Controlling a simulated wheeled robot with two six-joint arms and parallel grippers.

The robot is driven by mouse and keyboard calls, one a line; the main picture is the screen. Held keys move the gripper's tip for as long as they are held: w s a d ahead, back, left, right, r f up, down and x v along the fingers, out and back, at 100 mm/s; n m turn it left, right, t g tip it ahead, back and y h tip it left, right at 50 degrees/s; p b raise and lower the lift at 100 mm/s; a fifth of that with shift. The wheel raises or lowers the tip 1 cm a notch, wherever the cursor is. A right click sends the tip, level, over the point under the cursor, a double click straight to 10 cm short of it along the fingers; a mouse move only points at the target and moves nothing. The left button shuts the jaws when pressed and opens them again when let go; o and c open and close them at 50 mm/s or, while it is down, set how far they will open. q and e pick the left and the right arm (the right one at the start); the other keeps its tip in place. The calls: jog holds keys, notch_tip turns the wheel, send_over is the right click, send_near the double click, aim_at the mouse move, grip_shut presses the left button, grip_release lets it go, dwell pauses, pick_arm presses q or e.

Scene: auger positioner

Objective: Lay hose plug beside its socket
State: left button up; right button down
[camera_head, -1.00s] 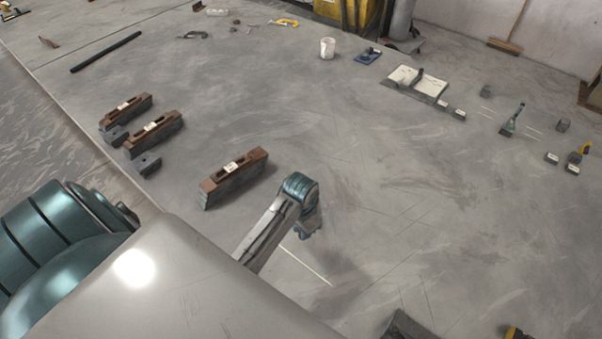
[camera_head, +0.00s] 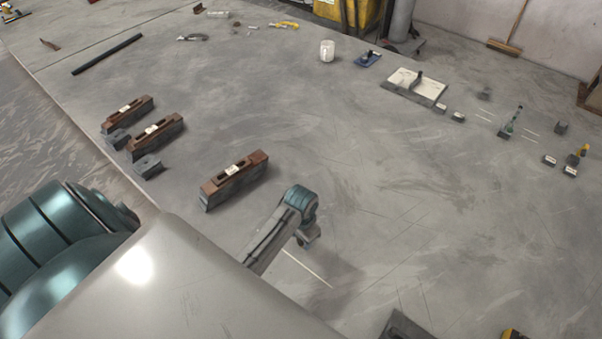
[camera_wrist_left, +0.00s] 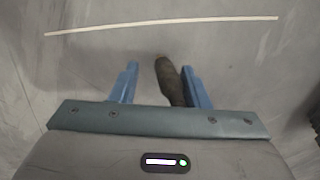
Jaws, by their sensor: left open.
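My left gripper (camera_head: 308,242) is low over the grey surface in the head view, near a thin pale line (camera_head: 307,268). In the left wrist view its two blue fingers (camera_wrist_left: 160,67) are open. A dark brown, rounded, elongated piece (camera_wrist_left: 169,80), possibly the hose plug, shows between them, closer to the right finger. Its lower end is hidden behind the gripper body, and I cannot tell whether a finger touches it. The pale line also crosses the top of the wrist view (camera_wrist_left: 160,25). I cannot pick out the socket with certainty. My right gripper is not in view.
A brown-topped block (camera_head: 235,181) stands left of my left arm, with similar blocks (camera_head: 155,136) farther left. A dark flat piece (camera_head: 404,328) is at the bottom edge. A white cup (camera_head: 327,51) and a white-topped board (camera_head: 416,85) stand farther back. The middle is clear.

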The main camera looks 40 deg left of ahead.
pick_arm(q)
jog(key=shift+r, duration=0.5)
notch_tip(320, 180, up, 9)
jog(key=b, duration=0.3)
jog(key=shift+f, duration=0.2)
notch_tip(320, 180, up, 3)
jog(key=shift+f+p, duration=0.1)
jog(key=shift+p, duration=0.85)
jog(key=shift+o, duration=0.5)
